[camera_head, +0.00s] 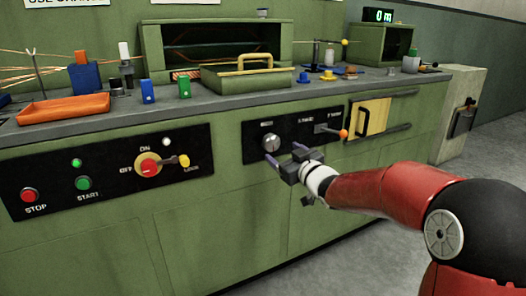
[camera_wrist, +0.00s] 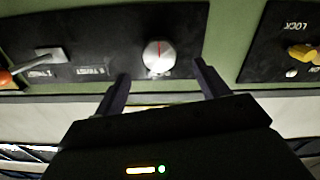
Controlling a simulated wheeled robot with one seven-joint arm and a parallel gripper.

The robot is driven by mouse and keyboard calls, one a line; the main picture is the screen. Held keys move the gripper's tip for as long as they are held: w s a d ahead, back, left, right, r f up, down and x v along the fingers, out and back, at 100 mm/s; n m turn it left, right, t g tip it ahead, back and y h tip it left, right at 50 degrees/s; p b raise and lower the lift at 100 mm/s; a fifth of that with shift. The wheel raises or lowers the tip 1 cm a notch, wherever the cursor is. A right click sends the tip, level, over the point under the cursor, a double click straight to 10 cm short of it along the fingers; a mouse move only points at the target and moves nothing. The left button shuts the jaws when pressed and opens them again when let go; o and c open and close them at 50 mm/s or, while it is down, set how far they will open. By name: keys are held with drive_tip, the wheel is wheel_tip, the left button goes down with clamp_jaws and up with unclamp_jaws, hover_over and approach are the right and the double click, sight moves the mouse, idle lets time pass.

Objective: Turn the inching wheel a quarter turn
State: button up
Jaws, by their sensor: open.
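A round grey knob (camera_head: 271,142) with a pointer mark sits on a black panel on the green machine front. I see no other wheel; I cannot read its label. In the wrist view the knob (camera_wrist: 158,57) has a red line across its pale face and lies between and beyond my fingertips. My gripper (camera_head: 287,155) is open and empty, just in front of and slightly below the knob in the head view. In the wrist view my gripper (camera_wrist: 162,72) has its two dark fingers spread wider than the knob, apart from it.
An orange-tipped lever (camera_head: 343,134) is on the same panel, right of the knob. The left panel has a red stop button (camera_head: 29,195), a green start button (camera_head: 83,183) and a red-yellow rotary switch (camera_head: 149,167). The worktop holds several small parts.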

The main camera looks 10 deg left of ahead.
sight(273, 144)
drive_tip(key=x, duration=0.7)
drive_tip(key=shift+w+a, duration=0.1)
drive_tip(key=shift+w, duration=0.1)
drive_tip(key=c, duration=1)
drive_tip(key=shift+o, duration=0.2)
drive_tip(key=shift+p, duration=0.4)
